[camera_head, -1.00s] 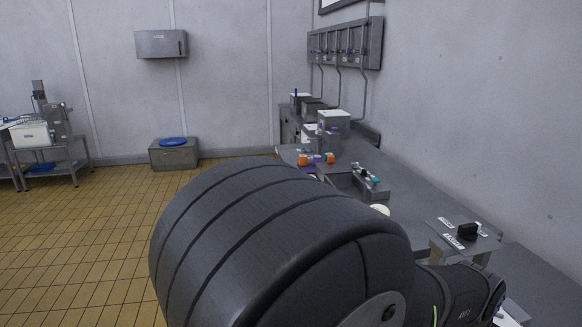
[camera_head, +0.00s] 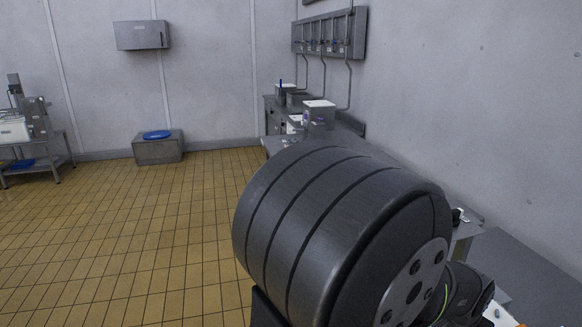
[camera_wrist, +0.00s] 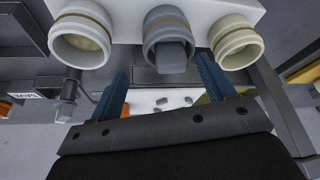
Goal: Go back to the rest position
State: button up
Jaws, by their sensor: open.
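My gripper (camera_wrist: 163,88) shows in the wrist view with its two blue fingers spread apart and nothing between them. Beyond the fingertips is a white block (camera_wrist: 205,12) with round ports: a cream ring (camera_wrist: 82,40) on the left, a grey ring (camera_wrist: 170,40) holding a grey plug in the middle, and another cream ring (camera_wrist: 236,42) on the right. I cannot tell how far the fingers are from the block. In the head view my large dark arm hides much of the bench, and the gripper itself does not show.
A grey bench (camera_head: 530,278) runs along the right wall, with a white-topped box (camera_head: 319,112) at its far part. A steel box with a blue lid (camera_head: 157,135) stands by the back wall. A steel trolley (camera_head: 60,150) is at the left. The tiled floor (camera_head: 130,240) is clear.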

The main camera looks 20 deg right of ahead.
jog(key=s+r, duration=0.7)
jog(key=s, duration=0.3)
jog(key=w+d+r, duration=0.3)
jog(key=d+r, duration=0.3)
jog(key=d, duration=0.5)
jog(key=w+d+f, duration=0.1)
jog(key=w+f, duration=0.3)
jog(key=w, duration=0.3)
jog(key=shift+w+f+n, duration=0.15)
jog(key=shift+f+n, duration=0.15)
jog(key=shift+f, duration=0.05)
